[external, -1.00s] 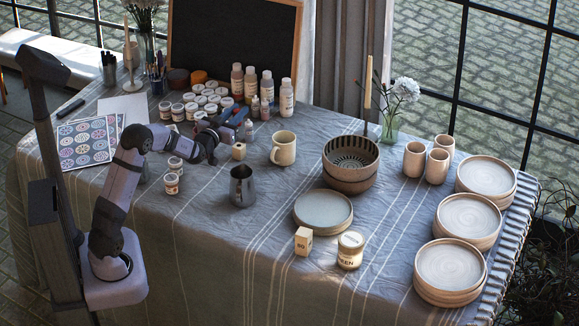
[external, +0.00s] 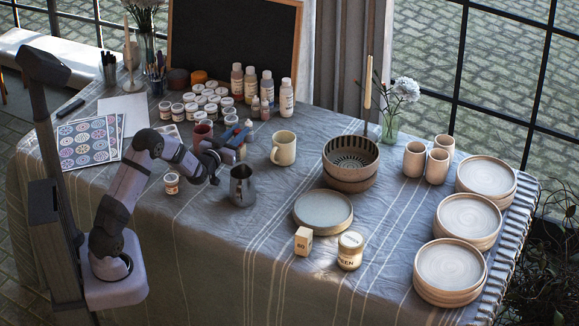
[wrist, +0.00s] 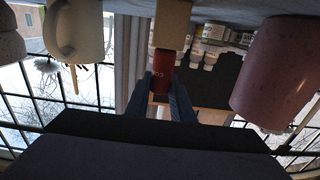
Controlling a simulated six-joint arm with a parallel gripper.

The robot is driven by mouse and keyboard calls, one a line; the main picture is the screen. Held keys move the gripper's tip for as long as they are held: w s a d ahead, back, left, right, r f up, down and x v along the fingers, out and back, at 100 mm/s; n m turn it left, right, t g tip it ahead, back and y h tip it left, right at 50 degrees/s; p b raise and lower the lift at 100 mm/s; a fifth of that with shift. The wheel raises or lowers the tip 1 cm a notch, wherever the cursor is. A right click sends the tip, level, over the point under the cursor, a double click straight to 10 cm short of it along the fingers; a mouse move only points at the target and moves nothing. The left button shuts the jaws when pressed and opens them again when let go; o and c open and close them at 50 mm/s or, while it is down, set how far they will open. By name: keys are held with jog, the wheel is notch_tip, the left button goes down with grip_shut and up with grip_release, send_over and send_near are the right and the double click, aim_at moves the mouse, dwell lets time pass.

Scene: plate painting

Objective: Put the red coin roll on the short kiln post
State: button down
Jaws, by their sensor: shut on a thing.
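The red coin roll (wrist: 163,70) is gripped between my gripper's two fingers (wrist: 165,98) in the wrist view, which is upside down. The roll is upright. The short kiln post (wrist: 172,24), a pale beige block, lines up with the roll's lower end; I cannot tell whether they touch or a small gap is left. In the external view my gripper (external: 236,142) is over the spot of the small pale post, behind the metal pitcher (external: 242,187), and largely hides post and roll.
A reddish cup (wrist: 277,75) stands close beside the fingers. A cream mug (external: 283,149) is to the right of my gripper. Paint jars and bottles (external: 286,97) stand behind. A taller block marked 80 (external: 303,241) stands by a plate stack (external: 323,211).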

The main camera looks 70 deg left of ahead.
jog(key=shift+r, duration=0.1)
jog(key=shift+f+b, duration=0.25)
jog(key=shift+b, duration=0.05)
jog(key=c, duration=1.5)
grip_release()
jog(key=shift+c, duration=0.2)
jog(key=shift+s+d+r+p, duration=0.1)
jog(key=shift+r+p, duration=0.1)
jog(key=shift+p, duration=0.1)
jog(key=b+v, duration=0.1)
jog(key=v, duration=1)
jog(key=shift+s+d, duration=0.25)
jog(key=shift+s, duration=0.05)
